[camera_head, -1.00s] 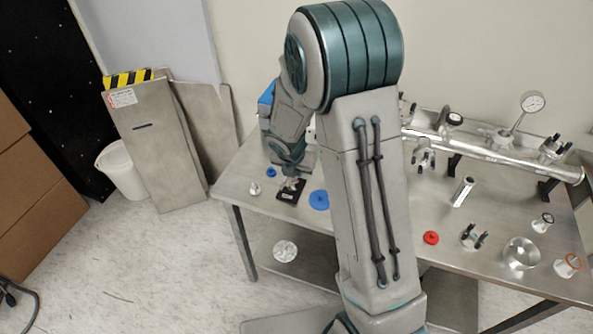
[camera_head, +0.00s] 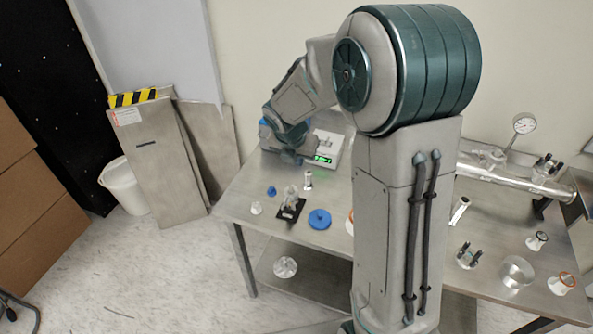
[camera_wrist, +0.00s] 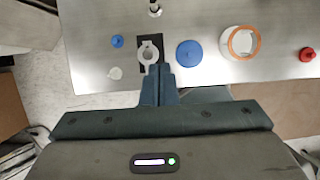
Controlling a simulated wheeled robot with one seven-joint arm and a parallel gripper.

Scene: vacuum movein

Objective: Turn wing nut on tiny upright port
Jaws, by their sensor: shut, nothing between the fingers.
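A small black stand (camera_head: 288,214) with a pale, clear-looking fitting (camera_head: 290,197) sits on the left part of the steel table. In the wrist view the fitting (camera_wrist: 149,51) shows as a ring on the black plate. A tiny upright post (camera_head: 308,180) stands behind it and also shows at the wrist view's top (camera_wrist: 154,9). I cannot make out which of these carries the wing nut. My gripper (camera_wrist: 158,68) is shut and empty, its fingertips overlapping the fitting's near edge in the wrist view. In the head view its tips are hard to see, above the table near the scale.
A blue disc (camera_head: 319,219), small blue knob (camera_head: 271,191) and white cap (camera_head: 256,208) lie around the stand. A scale (camera_head: 325,150) stands behind. A steel manifold (camera_head: 515,178) with clamps, a loose clamp (camera_head: 467,259) and a metal ring (camera_head: 516,271) are at right.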

